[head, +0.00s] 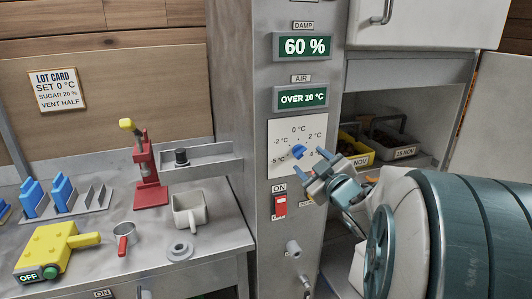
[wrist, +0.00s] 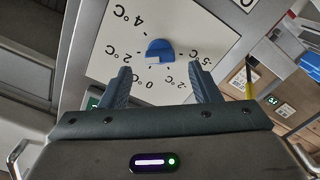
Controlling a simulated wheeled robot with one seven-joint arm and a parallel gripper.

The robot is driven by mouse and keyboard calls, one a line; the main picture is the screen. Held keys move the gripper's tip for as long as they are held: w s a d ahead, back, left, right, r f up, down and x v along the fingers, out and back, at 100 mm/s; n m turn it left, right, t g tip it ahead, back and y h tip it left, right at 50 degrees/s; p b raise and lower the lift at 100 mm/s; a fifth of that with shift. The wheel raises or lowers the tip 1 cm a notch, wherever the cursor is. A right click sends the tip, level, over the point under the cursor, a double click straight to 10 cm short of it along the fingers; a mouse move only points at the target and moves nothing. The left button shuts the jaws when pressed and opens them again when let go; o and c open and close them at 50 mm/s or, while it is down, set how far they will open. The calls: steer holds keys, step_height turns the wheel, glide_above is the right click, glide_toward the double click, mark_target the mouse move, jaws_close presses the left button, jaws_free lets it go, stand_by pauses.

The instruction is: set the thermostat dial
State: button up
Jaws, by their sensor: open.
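The thermostat dial is a blue knob (head: 299,151) on a white square plate (head: 280,133) marked in °C, with 0 °C at the top. The lot card (head: 57,89) reads SET 0 °C. The AIR display (head: 301,97) reads OVER 10 °C. My gripper (head: 314,176) is in front of the plate, just below and right of the knob in the head view. In the wrist view the knob (wrist: 160,50) lies just beyond my open, empty fingertips (wrist: 161,70), roughly centred between them. I cannot tell the knob's exact setting.
Below the plate is a red ON switch (head: 281,206). The DAMP display (head: 304,46) reads 60 %. Right of the panel is an open cabinet with a yellow crate (head: 357,158). On the left bench are a red press (head: 148,172), a grey mug (head: 190,212) and a yellow device (head: 47,247).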

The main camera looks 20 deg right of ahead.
mark_target(303, 155)
steer(key=shift+w, duration=2.3)
steer(key=c, duration=1)
